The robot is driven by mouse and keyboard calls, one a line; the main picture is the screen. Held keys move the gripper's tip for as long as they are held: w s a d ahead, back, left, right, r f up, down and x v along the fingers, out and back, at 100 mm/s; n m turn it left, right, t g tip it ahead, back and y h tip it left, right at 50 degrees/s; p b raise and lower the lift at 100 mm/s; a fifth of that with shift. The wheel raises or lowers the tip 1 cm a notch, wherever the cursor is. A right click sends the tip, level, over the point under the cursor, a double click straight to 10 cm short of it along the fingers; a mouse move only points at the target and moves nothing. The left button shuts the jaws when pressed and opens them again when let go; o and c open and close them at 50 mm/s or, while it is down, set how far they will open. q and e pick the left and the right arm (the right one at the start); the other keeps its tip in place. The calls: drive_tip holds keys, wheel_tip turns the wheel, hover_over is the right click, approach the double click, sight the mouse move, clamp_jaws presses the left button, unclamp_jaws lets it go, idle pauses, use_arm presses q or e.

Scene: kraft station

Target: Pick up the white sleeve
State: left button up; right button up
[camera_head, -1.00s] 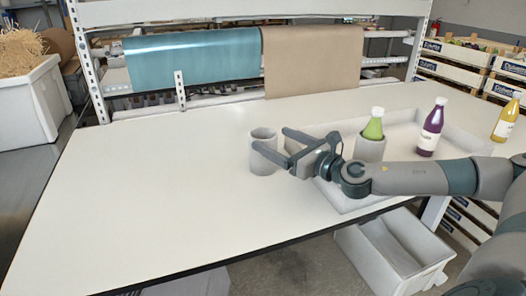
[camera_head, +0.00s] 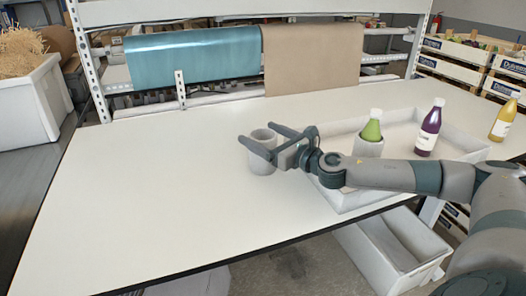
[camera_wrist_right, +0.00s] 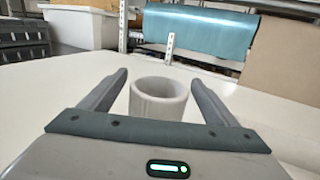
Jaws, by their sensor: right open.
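The white sleeve (camera_head: 263,158) is a short, open-topped, light grey-white cylinder standing upright on the white table (camera_head: 150,180). In the right wrist view the sleeve (camera_wrist_right: 158,103) stands between the two fingers, with a gap visible on each side. My right gripper (camera_head: 257,141) is open and level with the sleeve, its fingers reaching around it from the right. The right wrist view also shows the right gripper (camera_wrist_right: 157,90) with its fingers spread. A second sleeve (camera_head: 368,148) stands in the tray with a green bottle (camera_head: 372,128) in it. My left gripper is out of view.
A white tray (camera_head: 470,149) at the right holds the green bottle in its sleeve and a purple bottle (camera_head: 429,128). A yellow bottle (camera_head: 503,120) stands farther right. Teal and brown rolls (camera_head: 312,60) hang at the back. The table's left half is clear.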

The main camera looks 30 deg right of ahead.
drive_tip(key=c, duration=0.8)
drive_tip(key=shift+o, duration=0.2)
drive_tip(key=shift+r, duration=0.15)
